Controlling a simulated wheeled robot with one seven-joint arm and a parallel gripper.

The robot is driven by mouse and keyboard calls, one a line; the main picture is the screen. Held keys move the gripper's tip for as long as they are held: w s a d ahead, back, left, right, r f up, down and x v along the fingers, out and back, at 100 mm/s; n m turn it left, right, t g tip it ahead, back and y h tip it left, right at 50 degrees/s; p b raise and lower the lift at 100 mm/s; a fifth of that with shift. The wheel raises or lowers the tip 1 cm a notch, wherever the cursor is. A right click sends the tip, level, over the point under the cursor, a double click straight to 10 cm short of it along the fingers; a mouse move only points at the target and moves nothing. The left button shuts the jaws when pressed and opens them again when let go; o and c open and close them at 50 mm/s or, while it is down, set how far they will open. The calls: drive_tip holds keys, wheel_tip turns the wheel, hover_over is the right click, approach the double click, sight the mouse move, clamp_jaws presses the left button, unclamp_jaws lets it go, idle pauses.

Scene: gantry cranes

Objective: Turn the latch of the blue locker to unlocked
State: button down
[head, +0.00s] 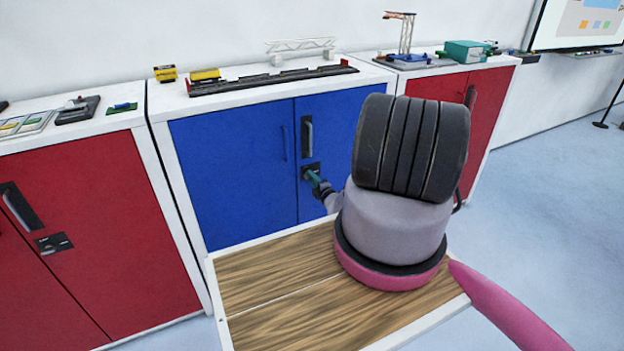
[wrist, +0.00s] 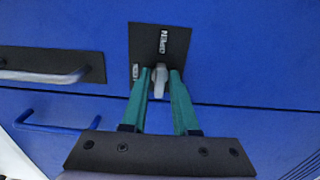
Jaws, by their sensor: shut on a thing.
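The blue locker (head: 235,165) stands in the middle of the head view with both doors shut. Its latch has a dark plate (wrist: 159,38) with small white labels that I cannot read. A light grey latch knob (wrist: 160,79) sits at the plate's lower part in the wrist view. My gripper (wrist: 161,84) has its two green fingers on either side of the knob, shut on it. In the head view my gripper (head: 314,178) reaches the latch just below the door handle and hides most of it.
A dark handle plate with a grey bar (head: 307,136) is above the latch. Red lockers stand left (head: 90,240) and right (head: 440,88). Crane models (head: 270,80) are on the locker tops. A wooden-topped surface (head: 285,290) lies in front of the blue locker.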

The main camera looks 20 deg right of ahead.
idle(0.5)
drive_tip(key=c, duration=0.9)
unclamp_jaws()
drive_tip(key=s, duration=1)
drive_tip(key=shift+s+d, duration=0.2)
drive_tip(key=shift+s, duration=0.2)
